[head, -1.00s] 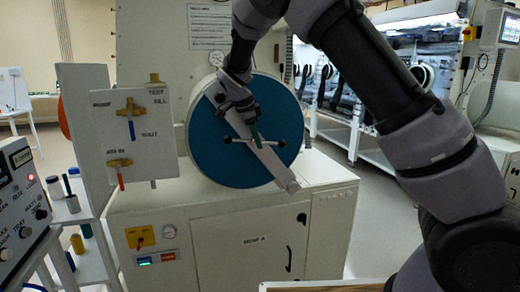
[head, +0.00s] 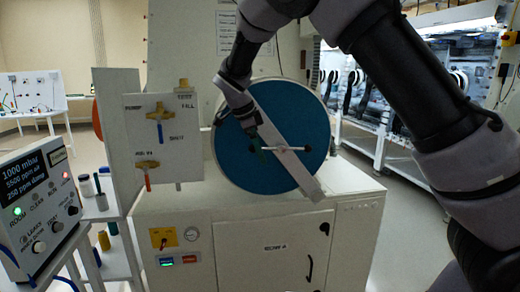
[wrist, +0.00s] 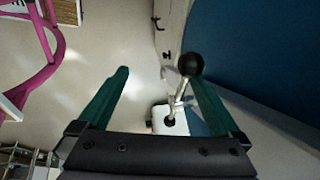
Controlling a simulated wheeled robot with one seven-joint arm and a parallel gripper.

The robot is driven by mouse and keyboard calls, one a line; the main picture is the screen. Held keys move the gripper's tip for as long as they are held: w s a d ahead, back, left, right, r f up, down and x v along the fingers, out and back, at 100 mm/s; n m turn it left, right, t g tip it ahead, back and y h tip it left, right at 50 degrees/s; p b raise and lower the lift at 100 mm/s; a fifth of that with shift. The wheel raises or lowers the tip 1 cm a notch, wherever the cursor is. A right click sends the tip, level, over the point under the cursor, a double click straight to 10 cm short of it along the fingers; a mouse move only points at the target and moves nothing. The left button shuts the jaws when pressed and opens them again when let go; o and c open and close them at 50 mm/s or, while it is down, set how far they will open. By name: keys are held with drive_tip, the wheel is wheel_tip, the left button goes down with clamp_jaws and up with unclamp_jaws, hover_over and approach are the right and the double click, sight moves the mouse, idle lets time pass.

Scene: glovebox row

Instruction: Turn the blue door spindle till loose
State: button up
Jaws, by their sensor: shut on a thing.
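The round blue door (head: 235,165) stands upright on the front of a white chamber, with a pale diagonal bar (head: 270,122) across it. The spindle (head: 285,149) sits at its middle, a thin silver cross-handle with black ball ends. My gripper (head: 257,145) is at the handle's left part, in front of the door, and hides some of it. In the wrist view the green fingers (wrist: 156,72) stand apart, with the handle's silver rod and black ball (wrist: 190,64) close to the right finger. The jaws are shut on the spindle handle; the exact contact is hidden.
A valve panel (head: 180,135) with brass fittings stands left of the door. A control box (head: 35,200) with a lit display is at the lower left. The chamber's cabinet (head: 240,250) is below. A glovebox row (head: 430,90) stands behind at right.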

drive_tip(key=shift+s+a+r, duration=0.6)
drive_tip(key=shift+s+r, duration=0.1)
drive_tip(key=shift+s+a+r, duration=0.15)
drive_tip(key=shift+s+r, duration=0.05)
drive_tip(key=shift+r, duration=0.15)
drive_tip(key=c, duration=0.5)
drive_tip(key=shift+o, duration=0.2)
drive_tip(key=v, duration=0.9)
drive_tip(key=shift+a+r, duration=0.35)
drive_tip(key=shift+a, duration=0.1)
drive_tip(key=shift+w, duration=0.1)
